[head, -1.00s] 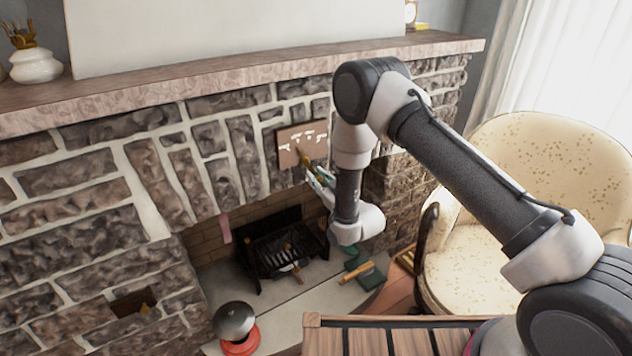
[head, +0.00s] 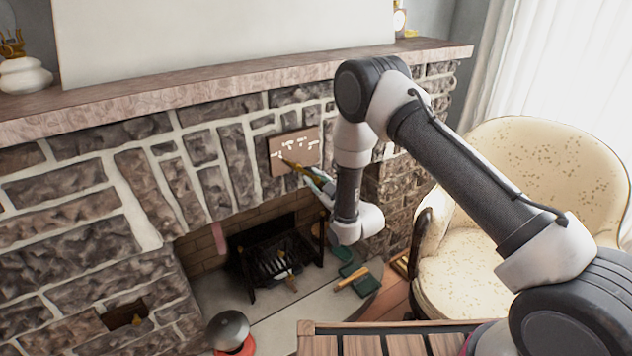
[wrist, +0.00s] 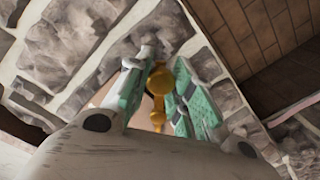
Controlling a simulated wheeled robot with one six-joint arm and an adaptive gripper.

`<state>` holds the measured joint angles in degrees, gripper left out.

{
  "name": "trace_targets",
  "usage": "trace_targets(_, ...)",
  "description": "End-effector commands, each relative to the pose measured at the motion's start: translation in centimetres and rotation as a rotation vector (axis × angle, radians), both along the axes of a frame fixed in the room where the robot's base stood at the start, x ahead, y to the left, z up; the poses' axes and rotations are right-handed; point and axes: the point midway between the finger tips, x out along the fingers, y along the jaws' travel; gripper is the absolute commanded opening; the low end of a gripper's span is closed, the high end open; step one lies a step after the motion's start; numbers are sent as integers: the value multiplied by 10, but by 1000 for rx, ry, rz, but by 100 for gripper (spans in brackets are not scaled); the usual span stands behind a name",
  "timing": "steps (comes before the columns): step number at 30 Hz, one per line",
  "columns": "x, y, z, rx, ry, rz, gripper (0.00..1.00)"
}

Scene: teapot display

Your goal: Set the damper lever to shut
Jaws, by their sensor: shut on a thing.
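The damper plate (head: 308,147) is a brown square with small white markings, too small to read, on the stone front above the firebox. A brass damper lever (head: 292,164) crosses its lower part, with its tip pointing left and slightly up. My gripper (head: 318,181) is at the lever's lower right end, just below the plate. In the wrist view my gripper (wrist: 161,90) has its green-padded fingers on either side of the brass lever (wrist: 160,80), shut on it. The lever's far end and pivot are partly hidden there.
A stone mantel (head: 240,82) juts out above the plate. Below are the firebox grate (head: 270,262) and a hearth with a green item (head: 353,275) and a dark-domed red object (head: 229,330). A cream armchair (head: 535,180) stands at right.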

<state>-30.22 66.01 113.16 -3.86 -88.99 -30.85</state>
Motion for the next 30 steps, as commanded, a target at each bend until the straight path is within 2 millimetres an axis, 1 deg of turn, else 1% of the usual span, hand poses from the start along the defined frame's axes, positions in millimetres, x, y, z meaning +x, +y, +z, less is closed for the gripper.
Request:
trace_targets(1, 3, 1, 5, 6, -10, -2, 0)
trace_targets(3, 3, 1, 5, 6, -10, -2, 0)
trace_targets(4, 3, 1, 5, 6, -10, -2, 24)
trace_targets(7, 3, 1, 5, 6, -11, -2, 42)
trace_targets(8, 3, 1, 5, 6, -11, -1, 45)
trace_targets(17, 0, 0, 2, 3, -5, -1, 45)
trace_targets(20, -6, -5, 2, 2, -3, -1, 45)
trace_targets(23, -20, -14, 1, 2, -2, -1, 45)
trace_targets(30, -65, -45, 1, 3, -2, -2, 45)
